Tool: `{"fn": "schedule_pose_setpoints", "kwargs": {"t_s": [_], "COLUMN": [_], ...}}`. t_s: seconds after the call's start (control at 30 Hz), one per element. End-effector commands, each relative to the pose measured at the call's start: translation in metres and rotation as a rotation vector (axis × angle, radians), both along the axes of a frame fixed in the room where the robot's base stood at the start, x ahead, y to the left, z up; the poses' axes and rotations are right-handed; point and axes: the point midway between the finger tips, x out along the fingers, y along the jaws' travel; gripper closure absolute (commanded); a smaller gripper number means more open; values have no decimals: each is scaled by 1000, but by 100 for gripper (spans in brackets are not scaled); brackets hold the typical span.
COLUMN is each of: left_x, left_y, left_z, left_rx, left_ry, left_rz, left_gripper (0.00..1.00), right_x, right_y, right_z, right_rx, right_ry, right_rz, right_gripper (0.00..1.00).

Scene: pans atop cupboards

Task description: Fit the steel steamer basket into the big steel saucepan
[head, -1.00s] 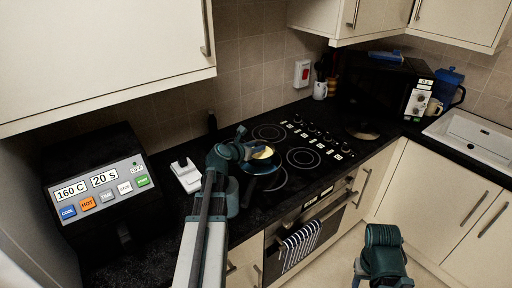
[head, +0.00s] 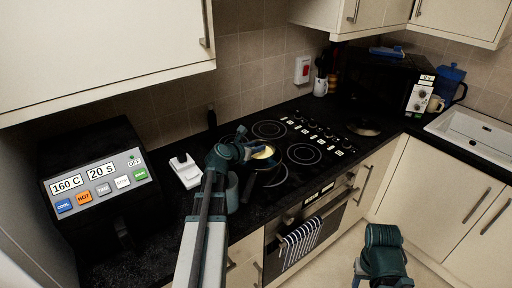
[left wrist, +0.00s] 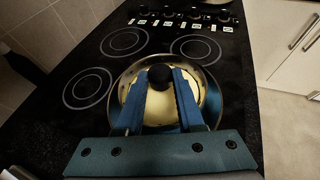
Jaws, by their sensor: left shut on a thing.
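My left gripper (head: 252,150) is over the hob, shut on a black round knob (left wrist: 160,75) that sits between its fingertips in the left wrist view. The knob is above a round vessel with a shiny steel-looking rim (left wrist: 213,105) and a pale yellow inside. In the head view this vessel (head: 265,153) is partly hidden by my gripper. I cannot tell for sure whether it is the saucepan, the basket or a lidded pan. My right gripper (head: 384,250) is at the lower right, away from the counter; its fingers do not show clearly.
Another round steel piece (head: 365,130) lies at the back right near the dark microwave (head: 385,85). A black box with a control panel (head: 98,185) is at the left. Hob rings nearby are bare.

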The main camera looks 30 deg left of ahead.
Motion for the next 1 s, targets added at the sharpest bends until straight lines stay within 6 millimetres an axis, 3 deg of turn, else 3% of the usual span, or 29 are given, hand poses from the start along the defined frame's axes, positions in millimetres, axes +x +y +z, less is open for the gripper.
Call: {"fn": "schedule_pose_setpoints", "kwargs": {"t_s": [1.0], "left_x": [0], "left_y": [0], "left_z": [-25], "left_rx": [0], "left_ry": [-1], "left_rz": [0], "left_gripper": [100], "right_x": [0], "right_y": [0], "right_z": [-25], "right_rx": [0], "right_ry": [0], "right_rz": [0], "right_gripper": [50]}}
